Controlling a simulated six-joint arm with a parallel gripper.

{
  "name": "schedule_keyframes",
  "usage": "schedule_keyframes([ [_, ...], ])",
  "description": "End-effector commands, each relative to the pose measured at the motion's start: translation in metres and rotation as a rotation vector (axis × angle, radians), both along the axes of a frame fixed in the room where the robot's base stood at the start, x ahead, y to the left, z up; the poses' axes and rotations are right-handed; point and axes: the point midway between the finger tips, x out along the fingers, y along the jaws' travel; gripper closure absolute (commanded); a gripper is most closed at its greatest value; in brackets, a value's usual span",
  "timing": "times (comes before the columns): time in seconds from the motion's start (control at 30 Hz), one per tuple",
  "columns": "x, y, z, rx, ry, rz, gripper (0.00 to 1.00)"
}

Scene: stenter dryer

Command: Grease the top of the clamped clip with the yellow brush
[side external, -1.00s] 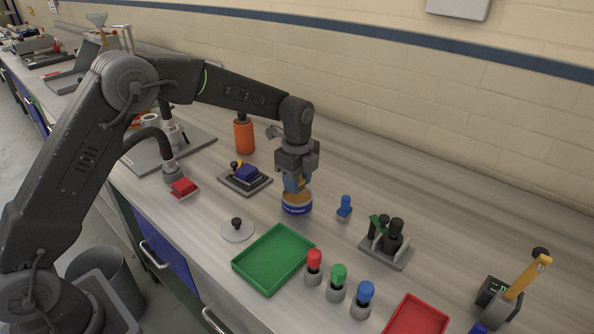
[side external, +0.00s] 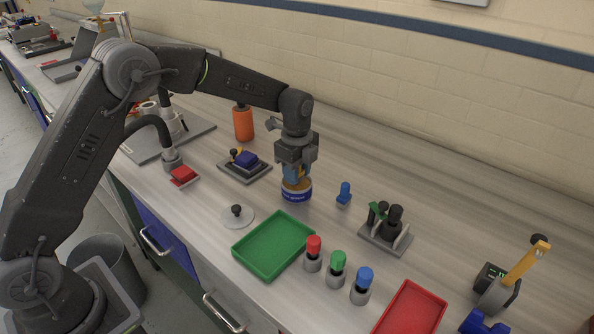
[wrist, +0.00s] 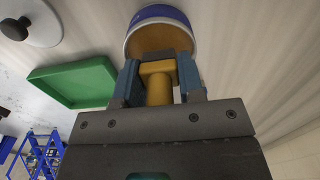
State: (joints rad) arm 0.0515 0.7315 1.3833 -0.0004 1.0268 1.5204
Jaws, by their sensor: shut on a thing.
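My gripper (side external: 296,178) points down over a tin with a blue and white wall (side external: 297,194). It is shut on the yellow brush, whose handle (wrist: 158,82) shows between the fingers in the wrist view. The brush's lower end is at the mouth of the tin (wrist: 160,17); its bristles are hidden, so I cannot tell how deep they sit. A dark blue block (side external: 246,158), which looks like the clamped clip, sits on a grey base plate (side external: 232,171) to the left of the tin, with a small yellow and black part beside it.
A grey lid with a black knob (side external: 237,213) lies left of the tin. A green tray (side external: 262,262), several coloured-cap bottles (side external: 338,262) and a red tray (side external: 436,301) stand in front. An orange cylinder (side external: 243,124) stands behind the base plate. A small blue object (side external: 344,192) stands right of the tin.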

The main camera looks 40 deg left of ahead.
Motion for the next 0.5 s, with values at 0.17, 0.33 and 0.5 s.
schedule_keyframes([
  [0.17, 0.0, 0.0, -0.0018, 0.0, 0.0, 0.0, 0.88],
  [0.33, 0.0, 0.0, -0.0038, 0.0, 0.001, 0.0, 0.88],
  [0.5, 0.0, 0.0, -0.0058, 0.0, 0.001, 0.0, 0.88],
])
